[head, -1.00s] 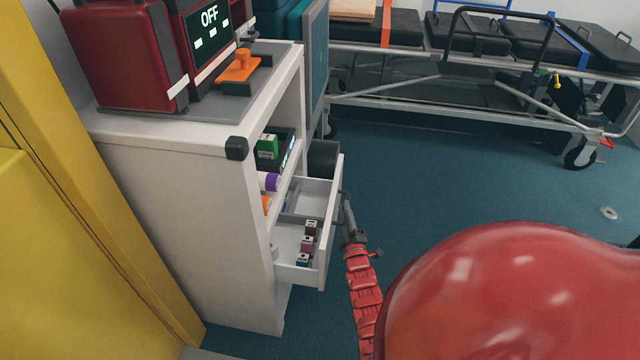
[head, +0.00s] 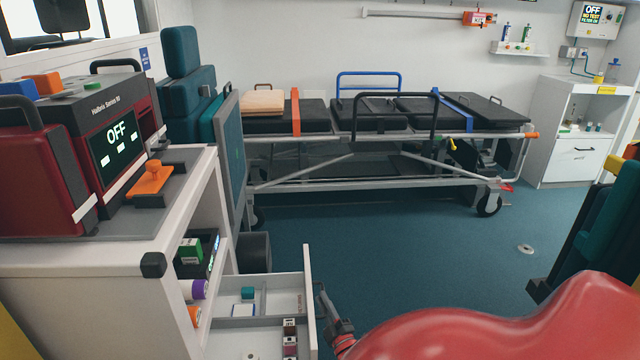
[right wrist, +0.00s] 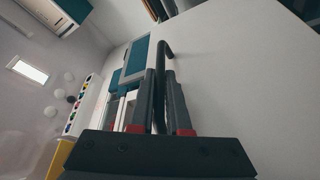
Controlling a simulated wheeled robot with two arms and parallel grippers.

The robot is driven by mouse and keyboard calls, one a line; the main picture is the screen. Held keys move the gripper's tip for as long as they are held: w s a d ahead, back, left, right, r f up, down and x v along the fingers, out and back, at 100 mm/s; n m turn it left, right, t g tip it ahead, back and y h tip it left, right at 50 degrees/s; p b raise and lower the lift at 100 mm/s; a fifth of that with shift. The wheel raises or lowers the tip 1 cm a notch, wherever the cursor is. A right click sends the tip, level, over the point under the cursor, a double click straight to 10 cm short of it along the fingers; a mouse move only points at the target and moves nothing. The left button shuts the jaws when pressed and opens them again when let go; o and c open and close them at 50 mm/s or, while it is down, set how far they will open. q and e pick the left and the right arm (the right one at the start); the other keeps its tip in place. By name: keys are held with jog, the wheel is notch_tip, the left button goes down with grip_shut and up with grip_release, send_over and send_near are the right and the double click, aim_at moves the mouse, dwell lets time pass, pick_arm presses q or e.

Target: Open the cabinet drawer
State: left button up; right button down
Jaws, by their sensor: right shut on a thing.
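The white cabinet (head: 112,275) stands at the left in the head view. Its drawer (head: 262,282) is pulled out, showing compartments with small boxes and vials; its lower part is cut off by the picture edge. My right gripper (head: 326,308) is at the outer face of the drawer front (head: 309,290), partly hidden by my red arm. In the right wrist view, the two fingers of my right gripper (right wrist: 161,88) are shut around the dark bar handle (right wrist: 163,52) on the pale drawer front (right wrist: 235,70). My left gripper is not in view.
Red devices (head: 120,140) and an orange-handled item (head: 150,180) sit on the cabinet top. A stretcher (head: 380,180) stands across the back. Blue floor (head: 400,255) lies clear between them. Another white cabinet (head: 575,155) stands at the far right, its drawer shut.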

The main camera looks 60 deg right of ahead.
jog(key=c, duration=0.9)
grip_release()
jog(key=p+v, duration=0.3)
jog(key=v, duration=1.4)
jog(key=shift+s+a, duration=0.15)
jog(key=shift+s, duration=0.1)
